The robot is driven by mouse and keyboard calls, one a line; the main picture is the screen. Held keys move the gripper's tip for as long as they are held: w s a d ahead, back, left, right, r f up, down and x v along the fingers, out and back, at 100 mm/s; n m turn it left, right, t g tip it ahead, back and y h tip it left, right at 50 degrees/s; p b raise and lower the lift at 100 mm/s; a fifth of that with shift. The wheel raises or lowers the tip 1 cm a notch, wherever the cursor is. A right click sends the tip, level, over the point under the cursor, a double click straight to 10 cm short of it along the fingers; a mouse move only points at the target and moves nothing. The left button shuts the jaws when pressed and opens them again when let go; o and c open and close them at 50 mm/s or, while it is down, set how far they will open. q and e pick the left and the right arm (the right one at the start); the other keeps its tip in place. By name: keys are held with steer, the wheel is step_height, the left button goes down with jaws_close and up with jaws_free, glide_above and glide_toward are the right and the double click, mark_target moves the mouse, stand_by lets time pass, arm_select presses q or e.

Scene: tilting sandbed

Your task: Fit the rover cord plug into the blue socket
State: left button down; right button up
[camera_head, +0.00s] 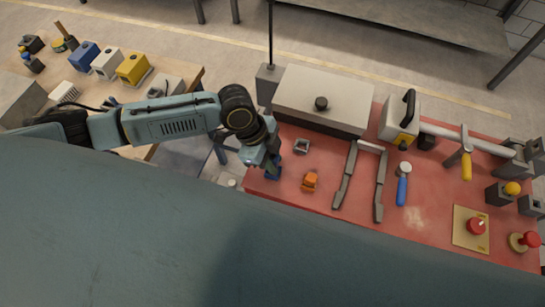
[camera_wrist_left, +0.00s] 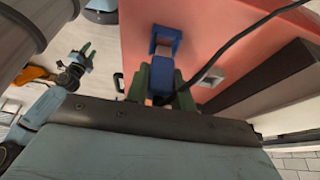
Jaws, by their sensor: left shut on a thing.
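My left gripper (camera_head: 272,166) is at the left edge of the red table. In the left wrist view its green fingers (camera_wrist_left: 163,84) are shut on a blue piece (camera_wrist_left: 161,75), which I take for the plug. A black cord (camera_wrist_left: 226,48) runs from near the fingers to the upper right. A blue forked part (camera_wrist_left: 166,36) shows just beyond the fingertips; whether it joins the held piece is unclear. A blue box (camera_head: 84,55), which looks like the blue socket, stands on the wooden table. My right gripper (camera_wrist_left: 87,57) shows small in the left wrist view, its fingers apart and empty.
White (camera_head: 107,63) and yellow (camera_head: 133,68) boxes stand beside the blue box. The red table (camera_head: 330,225) holds a large lidded box (camera_head: 322,92), a small grey block (camera_head: 302,146), an orange piece (camera_head: 310,181), a grey fork (camera_head: 344,178) and a blue-handled tool (camera_head: 402,188).

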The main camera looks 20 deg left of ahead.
arm_select(q)
steer(key=shift+f+b, duration=0.55)
steer(key=shift+f, duration=0.7)
stand_by(0.4)
steer(key=c, duration=0.6)
jaws_free()
steer(key=shift+c, duration=0.2)
step_height(320, 180, up, 8)
steer(key=p, duration=0.8)
